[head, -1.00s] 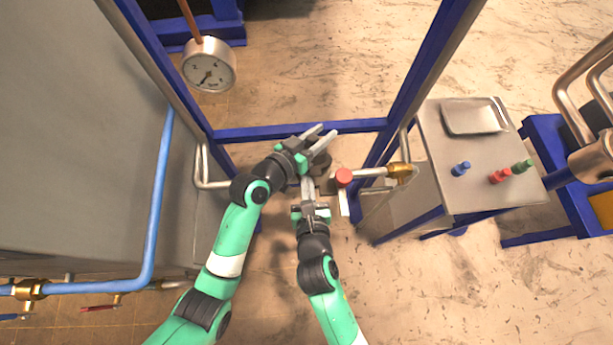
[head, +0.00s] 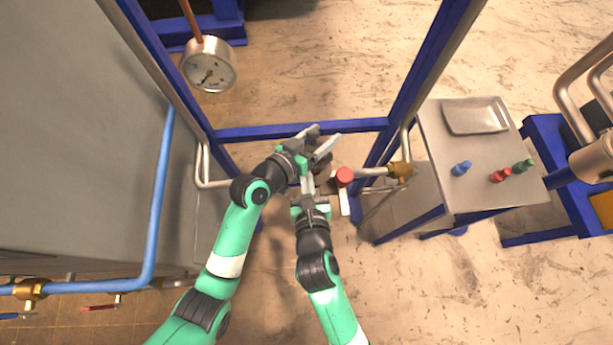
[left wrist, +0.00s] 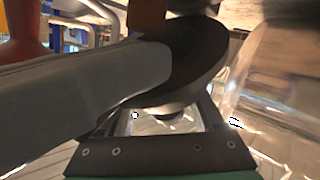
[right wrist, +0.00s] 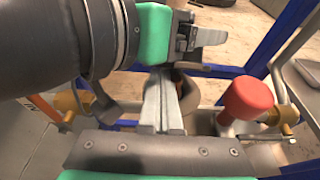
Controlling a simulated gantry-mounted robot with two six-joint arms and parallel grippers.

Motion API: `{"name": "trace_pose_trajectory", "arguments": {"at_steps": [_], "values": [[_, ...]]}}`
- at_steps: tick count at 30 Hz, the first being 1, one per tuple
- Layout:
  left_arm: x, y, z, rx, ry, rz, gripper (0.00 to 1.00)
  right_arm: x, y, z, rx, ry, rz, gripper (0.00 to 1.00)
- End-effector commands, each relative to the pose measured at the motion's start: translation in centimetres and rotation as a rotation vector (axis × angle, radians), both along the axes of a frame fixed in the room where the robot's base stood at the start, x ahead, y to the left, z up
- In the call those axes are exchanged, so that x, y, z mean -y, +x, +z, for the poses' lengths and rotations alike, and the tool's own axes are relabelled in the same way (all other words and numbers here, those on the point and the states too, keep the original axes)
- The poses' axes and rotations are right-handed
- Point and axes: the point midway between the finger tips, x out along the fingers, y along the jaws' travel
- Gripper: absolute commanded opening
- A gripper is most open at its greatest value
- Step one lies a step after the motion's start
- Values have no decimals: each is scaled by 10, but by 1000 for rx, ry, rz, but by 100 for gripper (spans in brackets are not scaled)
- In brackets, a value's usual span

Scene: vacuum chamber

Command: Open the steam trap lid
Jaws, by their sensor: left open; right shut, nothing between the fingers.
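The steam trap (head: 325,168) is a small dark round body by the blue frame, mostly hidden by my grippers. Its brownish side shows in the right wrist view (right wrist: 189,92). A dark round disc, seemingly the lid (left wrist: 207,60), stands tilted between my left fingers in the left wrist view. Dark material, probably the lid, also shows between those fingertips in the head view. My left gripper (head: 319,141) is open over the trap; I cannot tell whether it touches the lid. My right gripper (head: 307,183) is shut and empty, its fingertips (right wrist: 162,100) close beside the trap.
A red knob (head: 344,175) sits on the pipe just right of the trap, with a brass fitting (head: 400,171) beyond. Blue frame bars (head: 350,126) surround the spot. A metal cabinet (head: 480,160) with coloured knobs stands right. A gauge (head: 208,64) hangs upper left.

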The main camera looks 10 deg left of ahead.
Motion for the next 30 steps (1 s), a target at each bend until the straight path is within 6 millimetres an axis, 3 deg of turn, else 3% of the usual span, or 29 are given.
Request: {"name": "trace_pose_trajectory", "arguments": {"at_steps": [8, 21, 27, 30], "values": [[-4, -5, 2, 2, 0, 1, 69, -1, 0, 1, 3, 1, 2, 0], [-35, -60, 18, -1, 1, 1, 69, 0, -1, -2, -4, -2, 0, 0], [-37, -62, 23, 8, 1, 3, 69, 0, -1, -3, -5, -3, 0, 0], [-40, -54, 49, 63, 10, 19, 69, 0, -1, -3, -5, -3, 0, 0]]}}
